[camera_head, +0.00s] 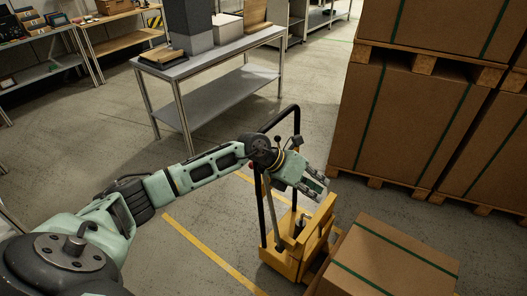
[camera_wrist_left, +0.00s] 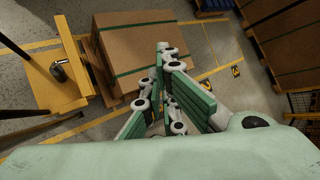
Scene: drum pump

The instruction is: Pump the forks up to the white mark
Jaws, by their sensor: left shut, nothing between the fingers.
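A yellow hand-pumped lift truck (camera_head: 285,258) stands on the floor in the middle of the head view, with a black tube handle frame (camera_head: 264,205). The forks are mostly hidden, and I cannot make out a white mark. My left gripper (camera_head: 316,187) is above the truck, beside its upper frame, shut and empty. Its green-padded fingers fill the middle of the left wrist view (camera_wrist_left: 172,95). I cannot tell whether it touches the truck. My right gripper is not in view.
A strapped cardboard box (camera_head: 385,262) sits at the truck's fork side. Tall stacked boxes on pallets (camera_head: 410,120) block the right. A grey table (camera_head: 215,62) stands behind. Open floor with a yellow line (camera_head: 215,253) lies left of the truck.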

